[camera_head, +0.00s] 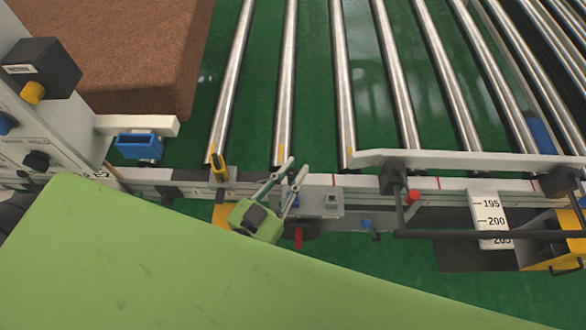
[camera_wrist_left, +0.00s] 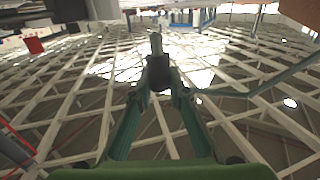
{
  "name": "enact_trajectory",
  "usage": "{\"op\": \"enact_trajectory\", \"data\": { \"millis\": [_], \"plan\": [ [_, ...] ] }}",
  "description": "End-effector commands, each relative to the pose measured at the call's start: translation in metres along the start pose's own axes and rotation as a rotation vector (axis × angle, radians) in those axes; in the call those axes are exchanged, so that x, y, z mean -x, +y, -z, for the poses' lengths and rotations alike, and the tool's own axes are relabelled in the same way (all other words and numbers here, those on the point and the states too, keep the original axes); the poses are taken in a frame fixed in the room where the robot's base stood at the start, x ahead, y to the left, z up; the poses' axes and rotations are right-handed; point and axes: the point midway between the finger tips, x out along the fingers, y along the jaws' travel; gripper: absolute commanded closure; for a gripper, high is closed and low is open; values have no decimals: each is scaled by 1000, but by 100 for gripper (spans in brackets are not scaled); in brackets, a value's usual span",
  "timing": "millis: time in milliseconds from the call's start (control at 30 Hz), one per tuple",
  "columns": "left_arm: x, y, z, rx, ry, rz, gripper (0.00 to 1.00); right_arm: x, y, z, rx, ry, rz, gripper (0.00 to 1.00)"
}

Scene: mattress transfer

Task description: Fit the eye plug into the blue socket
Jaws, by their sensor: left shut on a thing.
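My left gripper (camera_head: 296,168) is over the conveyor's near side rail, with its two thin fingers pointing up the picture. In the left wrist view the left gripper (camera_wrist_left: 162,94) is shut on the dark eye plug (camera_wrist_left: 158,72). A grey pin-like end of the plug points away from the fingers. The plug is hard to make out in the head view. A blue box-shaped fitting (camera_head: 139,146) with a dark opening sits on the rail to the left of the gripper. I cannot tell for sure that it is the blue socket. My right gripper is not in view.
Steel rollers (camera_head: 342,80) run over a green floor beyond the rail. A brown mattress block (camera_head: 130,50) lies at the upper left. A red knob (camera_head: 412,196) and a numbered scale (camera_head: 490,215) are right of the gripper.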

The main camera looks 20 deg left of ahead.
Motion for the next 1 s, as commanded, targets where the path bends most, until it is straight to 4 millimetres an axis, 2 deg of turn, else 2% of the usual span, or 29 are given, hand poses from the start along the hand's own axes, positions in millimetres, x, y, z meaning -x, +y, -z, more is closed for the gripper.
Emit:
{"op": "enact_trajectory", "data": {
  "millis": [167, 500, 1000],
  "plan": [
    [0, 0, -22, 0, -2, 0, 100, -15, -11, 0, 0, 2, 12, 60],
    [0, 0, -50, 0, 0, 1, 100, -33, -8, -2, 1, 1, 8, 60],
    [0, 0, -53, 0, 0, 0, 100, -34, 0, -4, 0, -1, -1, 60]
  ]
}}
